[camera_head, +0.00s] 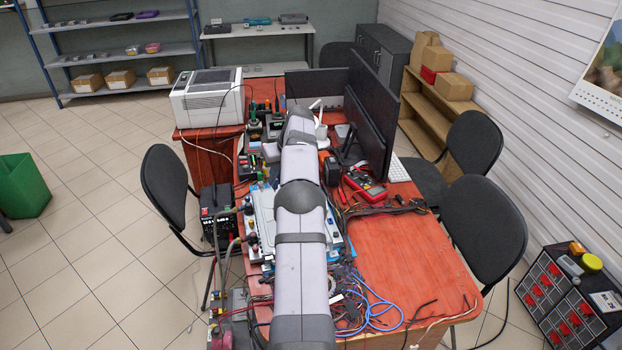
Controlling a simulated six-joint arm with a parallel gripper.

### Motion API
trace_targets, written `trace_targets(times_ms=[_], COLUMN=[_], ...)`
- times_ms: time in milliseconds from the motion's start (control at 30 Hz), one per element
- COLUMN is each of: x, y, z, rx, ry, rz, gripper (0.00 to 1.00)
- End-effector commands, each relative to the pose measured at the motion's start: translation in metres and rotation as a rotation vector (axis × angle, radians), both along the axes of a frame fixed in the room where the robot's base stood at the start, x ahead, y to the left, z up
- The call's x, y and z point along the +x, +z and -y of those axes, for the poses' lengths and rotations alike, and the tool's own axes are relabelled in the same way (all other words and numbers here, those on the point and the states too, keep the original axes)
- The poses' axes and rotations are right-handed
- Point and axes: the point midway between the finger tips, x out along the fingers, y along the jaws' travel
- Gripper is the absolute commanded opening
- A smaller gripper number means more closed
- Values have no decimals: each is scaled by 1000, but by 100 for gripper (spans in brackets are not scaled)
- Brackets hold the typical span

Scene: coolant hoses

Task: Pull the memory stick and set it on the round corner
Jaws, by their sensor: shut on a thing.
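My arm reaches from the bottom edge up over the middle of the red-brown table. Its far end bends down to the left, and my gripper (256,160) is small there, among tools and equipment at the table's left edge. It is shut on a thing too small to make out. I cannot pick out the memory stick. The table's round corner (466,302) is at the front right; its top is bare except for thin cables along the front edge.
Dark monitors (372,125) stand right of my arm, with a red multimeter (365,188) in front. A silver-blue device (262,215) lies partly under the arm. Blue and black cables (375,308) tangle at the front. The table's right front is free. Black chairs (484,222) stand close by.

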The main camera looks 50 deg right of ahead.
Motion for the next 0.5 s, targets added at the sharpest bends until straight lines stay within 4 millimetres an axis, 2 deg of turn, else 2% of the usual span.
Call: trace_targets(times_ms=[33, 200, 333, 500], x=[12, 41, 54, 59], y=[7, 21, 30, 40], z=[-21, -90, -146, -220], rx=[17, 75, 125, 190], ry=[33, 139, 218, 324], rz=[8, 30, 43, 56], gripper=[0, 0, 0, 0])
